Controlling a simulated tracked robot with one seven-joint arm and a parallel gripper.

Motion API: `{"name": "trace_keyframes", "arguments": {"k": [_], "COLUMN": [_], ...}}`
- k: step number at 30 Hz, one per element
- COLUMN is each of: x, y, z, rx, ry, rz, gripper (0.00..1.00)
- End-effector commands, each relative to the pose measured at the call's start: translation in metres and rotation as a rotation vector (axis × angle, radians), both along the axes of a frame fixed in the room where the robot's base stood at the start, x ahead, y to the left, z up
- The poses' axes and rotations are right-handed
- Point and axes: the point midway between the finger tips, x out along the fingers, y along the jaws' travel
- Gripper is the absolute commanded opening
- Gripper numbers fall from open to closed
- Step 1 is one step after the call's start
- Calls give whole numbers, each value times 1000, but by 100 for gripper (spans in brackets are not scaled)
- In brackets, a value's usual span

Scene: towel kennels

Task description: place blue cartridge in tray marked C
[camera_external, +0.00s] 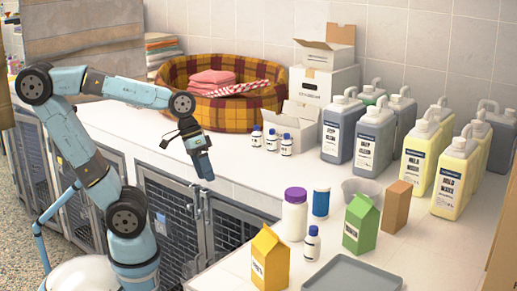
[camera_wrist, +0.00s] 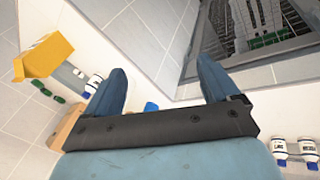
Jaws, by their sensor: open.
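A blue cylinder with a white band (camera_external: 321,203), likely the blue cartridge, stands upright on the white counter behind a white jar with a purple lid. A small blue patch (camera_wrist: 151,107) shows past the gripper's dark palm in the wrist view; I cannot tell for sure that it is the same cylinder. A grey tray (camera_external: 352,276) lies at the counter's front edge, partly cut off; no letter C is readable on it. My gripper (camera_external: 207,176) hangs near the counter edge, left of the cylinder and apart from it. In the wrist view its fingers (camera_wrist: 161,85) are spread and empty.
A yellow carton (camera_external: 270,258), purple-lidded jar (camera_external: 294,216), small bottle (camera_external: 312,244), green carton (camera_external: 361,224) and brown box (camera_external: 396,207) crowd around the cylinder. Several large jugs (camera_external: 373,141) and a plaid basket (camera_external: 222,91) stand behind. Mesh-doored kennels (camera_external: 172,222) lie below.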

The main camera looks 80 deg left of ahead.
Motion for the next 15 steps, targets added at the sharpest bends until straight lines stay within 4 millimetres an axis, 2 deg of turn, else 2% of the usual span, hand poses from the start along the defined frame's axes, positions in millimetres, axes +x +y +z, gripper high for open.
{"name": "trace_keyframes", "arguments": {"k": [9, 15], "x": [58, 106], "y": [-43, -57], "z": [-8, -6], "rx": [-452, -736], "ry": [291, 459], "rz": [298, 490], "gripper": [88, 88]}}
